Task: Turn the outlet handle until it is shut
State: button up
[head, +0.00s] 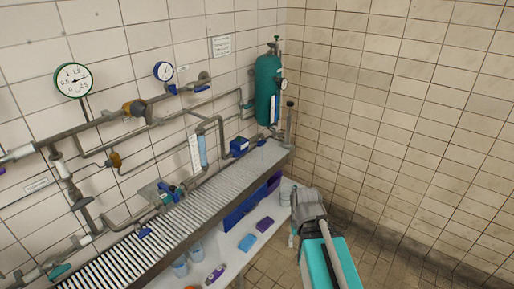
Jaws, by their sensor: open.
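I cannot tell which handle is the outlet handle; no readable label names it. Several valve handles show on the wall pipework in the head view. A blue handle (145,232) sits low on a pipe at the back of the slatted bench. A blue-and-teal valve (172,194) is just above it to the right. Another blue handle (173,89) is under the small gauge. My arm shows at the lower right, away from the pipes; I cannot make out my gripper.
The slatted bench (200,202) runs below the pipes, with cups and coloured boxes on the shelf (228,245) under it. A teal gas cylinder (267,92) stands near the corner. A large gauge (73,80) hangs at the upper left. Tiled floor at the right is clear.

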aim_at(260, 143)
jog(key=k, duration=1.2)
jog(key=z, duration=0.1)
jog(key=i, duration=0.55)
jog(key=z, duration=0.5)
jog(key=i, duration=1.75)
jog(key=u, duration=0.5)
